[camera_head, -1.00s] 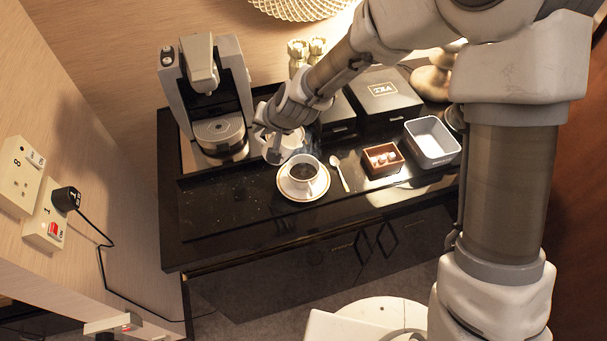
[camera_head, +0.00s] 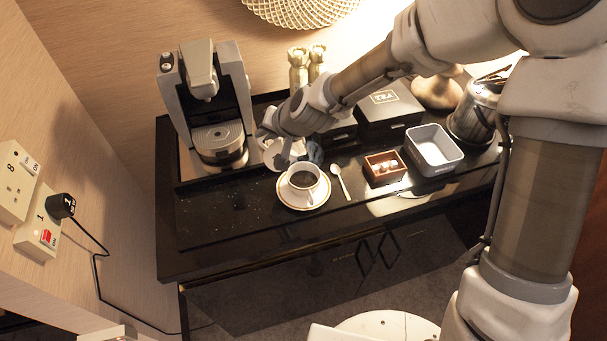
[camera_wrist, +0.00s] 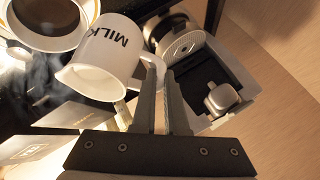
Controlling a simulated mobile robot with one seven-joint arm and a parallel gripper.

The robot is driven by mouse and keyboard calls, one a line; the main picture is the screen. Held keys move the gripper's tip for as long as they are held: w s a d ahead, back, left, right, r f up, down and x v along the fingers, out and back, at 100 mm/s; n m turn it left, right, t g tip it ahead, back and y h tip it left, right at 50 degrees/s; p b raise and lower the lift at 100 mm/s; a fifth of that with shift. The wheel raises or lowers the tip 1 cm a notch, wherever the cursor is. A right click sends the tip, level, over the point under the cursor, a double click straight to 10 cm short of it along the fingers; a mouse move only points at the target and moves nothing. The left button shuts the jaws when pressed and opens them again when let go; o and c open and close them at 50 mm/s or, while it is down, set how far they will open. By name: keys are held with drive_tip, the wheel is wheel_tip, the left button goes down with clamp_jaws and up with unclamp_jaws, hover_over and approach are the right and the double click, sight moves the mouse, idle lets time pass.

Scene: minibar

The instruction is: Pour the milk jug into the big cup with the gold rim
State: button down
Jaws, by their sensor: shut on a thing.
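The white milk jug (camera_wrist: 108,52) with dark MILK lettering shows in the wrist view, its spout towards the cup's side. My gripper (camera_wrist: 160,78) is shut on the jug's handle. In the head view the jug (camera_head: 271,152) is partly hidden by my gripper (camera_head: 292,158), just behind and left of the cup. I cannot tell whether it is clear of the surface. The big gold-rimmed cup (camera_head: 303,174) stands upright on its saucer (camera_head: 291,199) with dark, steaming coffee in it. The cup also shows at the top left of the wrist view (camera_wrist: 30,44). No milk stream shows.
A coffee machine (camera_head: 243,82) stands left of the jug. A spoon (camera_head: 341,184), a brown box (camera_head: 384,179), and a grey bin (camera_head: 437,165) lie right of the cup. Black tea boxes (camera_head: 391,103) and a metal kettle (camera_head: 470,122) stand behind. The counter's front left is clear.

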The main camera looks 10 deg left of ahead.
drive_tip(key=shift+d+r, duration=0.15)
drive_tip(key=shift+d+f+m+y+b, duration=0.25)
drive_tip(key=shift+d+y+b, duration=0.5)
drive_tip(key=shift+y+b, duration=0.5)
idle(3.0)
drive_tip(key=shift+a+r+h+p, duration=0.25)
drive_tip(key=shift+r+h+p, duration=0.1)
drive_tip(key=shift+r+p, duration=0.15)
drive_tip(key=shift+a+f+h, duration=0.15)
drive_tip(key=shift+a+h, duration=0.1)
drive_tip(key=shift+h, duration=0.05)
drive_tip(key=shift+a+h+p, duration=0.4)
drive_tip(key=shift+h+p, duration=0.1)
drive_tip(key=shift+p, duration=0.3)
drive_tip(key=shift+f, duration=0.2)
drive_tip(key=shift+a+f+h+p, duration=0.15)
drive_tip(key=shift+a+h+p, duration=0.15)
drive_tip(key=shift+a+p, duration=0.1)
drive_tip(key=shift+a+p, duration=0.15)
drive_tip(key=shift+p, duration=0.3)
